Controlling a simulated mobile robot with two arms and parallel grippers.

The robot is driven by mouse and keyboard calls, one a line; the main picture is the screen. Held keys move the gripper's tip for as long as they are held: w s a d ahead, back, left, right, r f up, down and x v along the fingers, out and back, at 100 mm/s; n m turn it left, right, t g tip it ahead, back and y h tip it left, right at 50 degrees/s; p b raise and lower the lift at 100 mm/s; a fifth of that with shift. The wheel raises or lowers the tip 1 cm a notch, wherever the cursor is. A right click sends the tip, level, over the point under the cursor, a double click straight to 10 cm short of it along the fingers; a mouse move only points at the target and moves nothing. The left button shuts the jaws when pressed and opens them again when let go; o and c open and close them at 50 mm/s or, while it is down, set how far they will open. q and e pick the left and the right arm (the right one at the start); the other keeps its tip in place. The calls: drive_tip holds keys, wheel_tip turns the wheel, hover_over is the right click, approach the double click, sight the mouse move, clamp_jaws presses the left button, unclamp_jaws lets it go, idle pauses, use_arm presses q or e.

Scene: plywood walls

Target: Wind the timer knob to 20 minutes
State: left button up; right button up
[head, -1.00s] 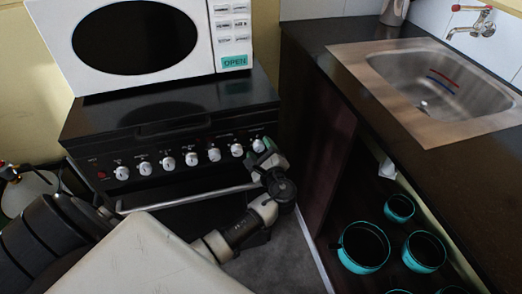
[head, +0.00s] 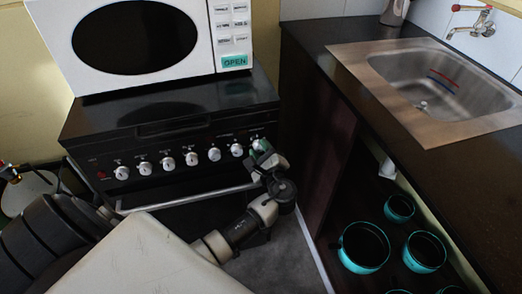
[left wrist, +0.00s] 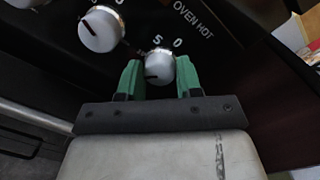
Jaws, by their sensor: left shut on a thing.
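The timer knob (left wrist: 158,68) is a white round knob at the right end of the cooker's knob row. In the left wrist view it sits between the two green fingers of my left gripper (left wrist: 160,80), which is shut on it. A dark mark shows on the knob's face toward its lower left. The printed numbers 5 and 0 show above it; other scale marks are hidden or too small to read. In the head view my left gripper (head: 262,151) reaches the right end of the row and partly hides the knob. My right gripper is not in view.
Another white knob (left wrist: 101,29) is close on the left. The oven handle (head: 190,199) runs below the panel. A white microwave (head: 150,45) stands on the cooker. A counter with a sink (head: 435,85) is on the right, with teal pots (head: 363,247) beneath.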

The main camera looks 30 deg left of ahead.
use_arm(q)
drive_tip(key=shift+f+n, duration=0.1)
drive_tip(key=shift+n, duration=0.2)
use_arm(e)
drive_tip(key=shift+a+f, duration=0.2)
use_arm(q)
drive_tip(key=shift+n+b, duration=0.55)
drive_tip(key=shift+n, duration=0.05)
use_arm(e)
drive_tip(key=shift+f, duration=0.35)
use_arm(q)
drive_tip(key=shift+n, duration=0.3)
drive_tip(key=shift+n+b, duration=0.65)
drive_tip(key=shift+n, duration=0.05)
drive_tip(key=n+b, duration=0.3)
drive_tip(key=n, duration=0.1)
drive_tip(key=shift+h, duration=0.3)
drive_tip(key=shift+n+b, duration=0.75)
drive_tip(key=shift+n, duration=0.25)
drive_tip(key=shift+n+b, duration=0.3)
drive_tip(key=shift+n, duration=0.1)
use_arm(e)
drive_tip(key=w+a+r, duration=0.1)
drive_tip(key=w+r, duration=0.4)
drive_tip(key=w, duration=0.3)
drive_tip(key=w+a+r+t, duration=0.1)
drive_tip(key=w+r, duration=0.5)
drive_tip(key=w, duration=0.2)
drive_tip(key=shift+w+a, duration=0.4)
